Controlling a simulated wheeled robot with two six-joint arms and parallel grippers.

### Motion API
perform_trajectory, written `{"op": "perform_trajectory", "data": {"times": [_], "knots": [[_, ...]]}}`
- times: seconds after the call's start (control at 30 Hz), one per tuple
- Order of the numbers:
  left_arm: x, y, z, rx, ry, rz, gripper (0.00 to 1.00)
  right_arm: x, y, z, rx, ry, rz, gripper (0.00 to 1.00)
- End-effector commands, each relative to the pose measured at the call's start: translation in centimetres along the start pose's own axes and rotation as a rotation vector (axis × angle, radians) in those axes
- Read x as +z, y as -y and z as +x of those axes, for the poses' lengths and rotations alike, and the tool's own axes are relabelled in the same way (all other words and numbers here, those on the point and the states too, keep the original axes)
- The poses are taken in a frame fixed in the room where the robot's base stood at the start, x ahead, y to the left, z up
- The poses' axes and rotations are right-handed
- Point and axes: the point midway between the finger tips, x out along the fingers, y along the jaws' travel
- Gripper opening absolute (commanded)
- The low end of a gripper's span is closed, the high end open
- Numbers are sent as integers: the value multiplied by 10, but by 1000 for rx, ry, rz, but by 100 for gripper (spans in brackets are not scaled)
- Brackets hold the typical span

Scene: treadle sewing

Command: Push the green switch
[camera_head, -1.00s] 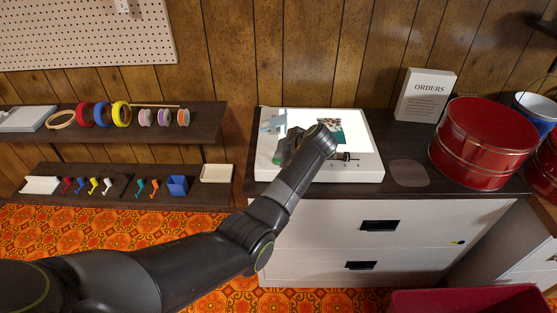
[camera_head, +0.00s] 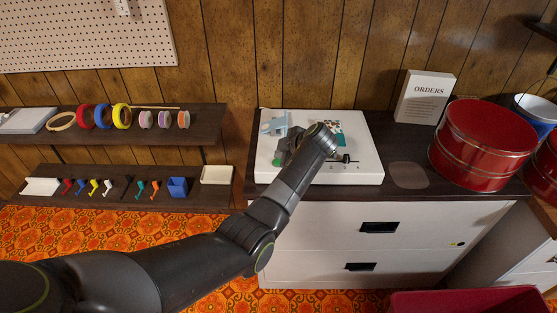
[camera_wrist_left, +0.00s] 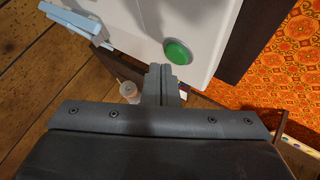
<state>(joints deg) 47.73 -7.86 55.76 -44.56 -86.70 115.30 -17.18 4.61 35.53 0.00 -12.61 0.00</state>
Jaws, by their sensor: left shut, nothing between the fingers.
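The green switch (camera_head: 277,161) is a round button at the left front of the white light box (camera_head: 360,176). The box's top is plain white and not glowing. My left gripper (camera_head: 284,156) is shut and empty, right by the switch. In the left wrist view its closed fingertips (camera_wrist_left: 160,70) appear just below and left of the button and do not cover it. Whether they touch the box I cannot tell. My right gripper is not in view.
A patterned teal piece (camera_head: 330,127) and a dark knob (camera_head: 346,158) are on the box, partly behind my arm. A light blue clamp-like part (camera_head: 273,122) is at its back left. An ORDERS sign (camera_head: 425,97) and red tins (camera_head: 482,145) stand to the right.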

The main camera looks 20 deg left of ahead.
Motion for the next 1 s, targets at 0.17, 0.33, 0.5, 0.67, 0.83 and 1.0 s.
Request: {"op": "perform_trajectory", "data": {"times": [0.17, 0.33, 0.5, 0.67, 0.83, 1.0], "knots": [[-10, -10, -14, 2, 0, -1, 0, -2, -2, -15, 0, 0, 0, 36], [-19, -19, -26, 1, 0, -2, 0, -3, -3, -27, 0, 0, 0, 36], [-27, -27, -37, 1, 0, -2, 0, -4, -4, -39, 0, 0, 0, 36], [-30, -30, -41, 0, 0, 0, 0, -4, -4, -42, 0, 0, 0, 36], [-29, -29, -40, 0, 0, 0, 0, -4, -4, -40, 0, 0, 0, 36], [-29, -29, -40, 1, 0, 0, 0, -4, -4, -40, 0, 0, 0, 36]]}}
